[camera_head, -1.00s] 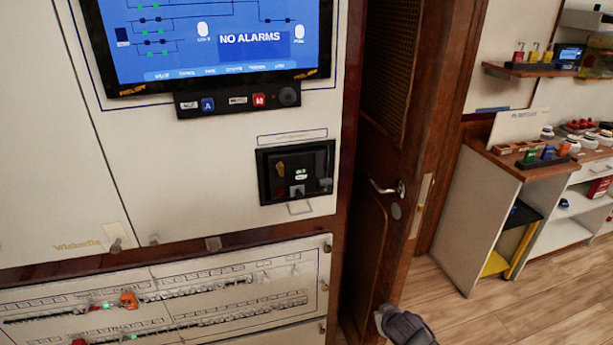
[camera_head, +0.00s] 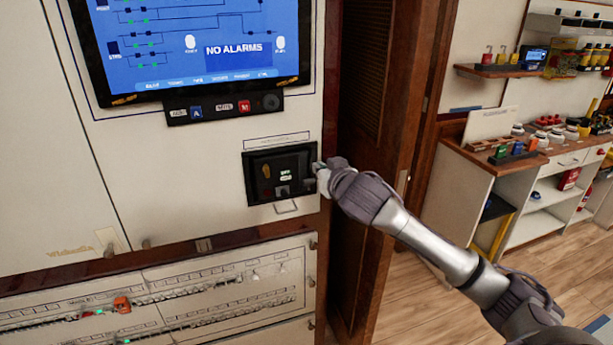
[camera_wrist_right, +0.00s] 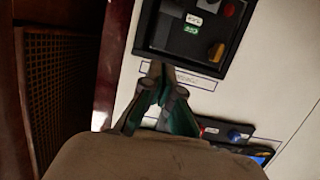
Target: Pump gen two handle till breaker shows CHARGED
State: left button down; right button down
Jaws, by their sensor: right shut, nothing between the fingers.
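The breaker (camera_head: 250,190) is a black framed unit set in the cream panel below the screen. It also shows turned around in the wrist view (camera_wrist_right: 150,30). Its face has a yellow-orange lever-like part (camera_head: 266,171), small white and green flags (camera_head: 286,175) and dark buttons. The flag text is too small to read, and I cannot tell which part is the pump handle. My right gripper (camera_head: 322,172) is at the breaker's right edge. In the wrist view its fingers (camera_wrist_right: 157,72) are together and empty, beside the frame; contact is unclear. My left gripper is out of view.
The screen (camera_head: 200,45) above reads NO ALARMS, with a button strip (camera_head: 225,107) under it. A wooden door (camera_head: 375,120) stands right of the panel, behind my right arm. Lower breaker rows (camera_head: 180,300) lie below. A shelf unit (camera_head: 465,190) is farther right.

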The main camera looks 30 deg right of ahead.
jog(key=shift+w, duration=0.1)
jog(key=p, duration=0.4)
send_over(309, 182)
jog(key=w, duration=0.2)
jog(key=shift+w+d+f, duration=0.1)
jog(key=shift+d+f, duration=0.05)
jog(key=shift+f, duration=0.45)
jog(key=shift+w+d+f, duration=0.1)
jog(key=shift+d+f, duration=0.05)
jog(key=shift+f, duration=0.4)
jog(key=shift+s+a+f, duration=0.1)
jog(key=shift+s+f, duration=0.3)
jog(key=shift+f, duration=0.2)
jog(key=shift+s+a+f, duration=0.1)
jog(key=shift+s+f, duration=0.3)
jog(key=shift+f, duration=0.2)
jog(key=shift+s+f+p, duration=0.35)
jog(key=shift+s+f, duration=0.15)
jog(key=shift+f, duration=0.05)
jog(key=shift+w+a, duration=0.1)
